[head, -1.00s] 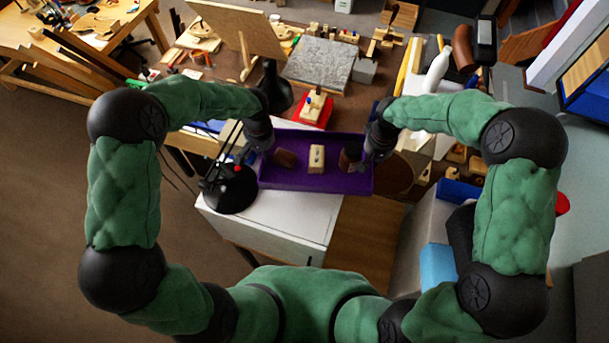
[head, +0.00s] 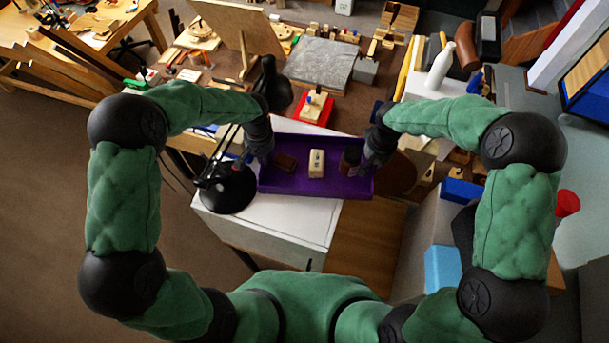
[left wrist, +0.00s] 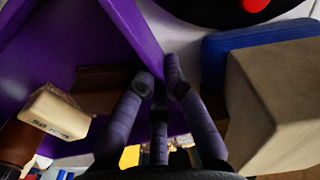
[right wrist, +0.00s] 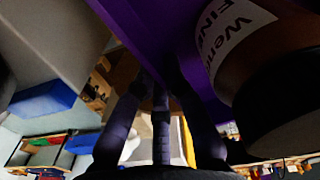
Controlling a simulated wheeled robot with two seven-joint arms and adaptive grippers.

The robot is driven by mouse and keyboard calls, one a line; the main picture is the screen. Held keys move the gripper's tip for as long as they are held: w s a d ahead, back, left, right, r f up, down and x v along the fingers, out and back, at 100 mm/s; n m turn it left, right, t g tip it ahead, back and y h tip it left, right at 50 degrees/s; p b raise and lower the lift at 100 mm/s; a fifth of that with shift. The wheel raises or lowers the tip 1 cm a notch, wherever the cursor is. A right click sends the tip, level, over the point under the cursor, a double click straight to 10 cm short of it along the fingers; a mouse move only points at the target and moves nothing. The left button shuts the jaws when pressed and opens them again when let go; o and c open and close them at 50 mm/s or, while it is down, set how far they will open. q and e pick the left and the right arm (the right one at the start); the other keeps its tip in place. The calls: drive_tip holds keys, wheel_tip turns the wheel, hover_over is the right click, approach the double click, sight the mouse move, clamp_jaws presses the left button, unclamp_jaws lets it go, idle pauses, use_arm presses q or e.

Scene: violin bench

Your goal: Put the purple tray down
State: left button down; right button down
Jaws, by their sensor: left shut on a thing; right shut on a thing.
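The purple tray (head: 314,186) is held level between my two grippers over the white cabinet top. My left gripper (head: 261,154) is shut on its left wall, and the left wrist view shows the fingers (left wrist: 160,90) on either side of that wall (left wrist: 130,25). My right gripper (head: 374,157) is shut on its right wall. In the tray lie a brown block (head: 285,163), a pale labelled block (head: 317,163) and a brown labelled jar (head: 350,158). The jar stands close to the right wall. Whether the tray's underside touches anything is hidden.
A white cabinet top (head: 280,219) lies below and in front of the tray. A black round lamp (head: 228,190) stands close to its left end. A red tray (head: 314,108) and a grey slab (head: 321,64) lie on the bench behind. A white bottle (head: 440,67) stands at right.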

use_arm(q)
drive_tip(key=shift+f, duration=0.2)
use_arm(e)
drive_tip(key=shift+f, duration=0.2)
use_arm(q)
drive_tip(key=c, duration=1.3)
unclamp_jaws()
use_arm(e)
drive_tip(key=c, duration=1.3)
unclamp_jaws()
use_arm(q)
drive_tip(key=shift+r, duration=0.1)
wheel_tip(320, 180, up, 12)
drive_tip(key=shift+f, duration=0.1)
use_arm(e)
wheel_tip(320, 180, up, 12)
use_arm(q)
drive_tip(key=shift+s, duration=0.1)
use_arm(e)
drive_tip(key=shift+s+f, duration=0.1)
